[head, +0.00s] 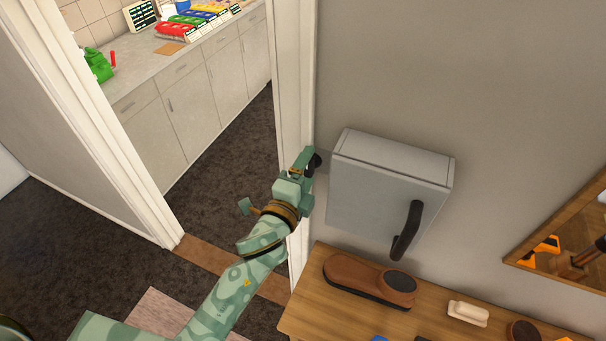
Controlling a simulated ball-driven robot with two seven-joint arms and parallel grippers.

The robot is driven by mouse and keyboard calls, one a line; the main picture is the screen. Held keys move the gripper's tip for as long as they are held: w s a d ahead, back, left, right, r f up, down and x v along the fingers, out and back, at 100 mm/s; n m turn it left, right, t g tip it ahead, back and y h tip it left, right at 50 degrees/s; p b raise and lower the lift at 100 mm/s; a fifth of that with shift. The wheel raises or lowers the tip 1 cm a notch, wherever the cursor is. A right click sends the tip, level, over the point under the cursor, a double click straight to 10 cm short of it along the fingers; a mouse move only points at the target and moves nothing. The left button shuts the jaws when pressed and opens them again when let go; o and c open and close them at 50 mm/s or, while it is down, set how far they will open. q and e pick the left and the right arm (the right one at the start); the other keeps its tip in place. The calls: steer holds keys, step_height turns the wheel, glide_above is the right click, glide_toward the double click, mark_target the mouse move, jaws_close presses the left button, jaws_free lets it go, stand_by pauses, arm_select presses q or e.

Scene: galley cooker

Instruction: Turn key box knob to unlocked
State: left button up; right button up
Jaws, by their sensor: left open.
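The grey key box (385,190) is mounted on the wall right of the doorway, and its door looks closed. A black bar-shaped knob or handle (407,230) stands out from the lower right of its front, angled down to the left. My left gripper (313,163) is at the box's left edge, by the door frame, well to the left of the black handle. It is open, with dark fingertips; I see nothing held in it. I cannot tell if it touches the box side. My right gripper is out of view.
A wooden shelf (300,310) below the box carries a brown brush-like object (368,280), a cream block (467,313) and other small items. A framed mirror (570,250) hangs at right. The doorway at left shows a counter (150,75) with coloured items.

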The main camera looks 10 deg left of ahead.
arm_select(q)
steer(key=s+a+b, duration=0.3)
steer(key=s, duration=1.3)
steer(key=shift+a, duration=0.1)
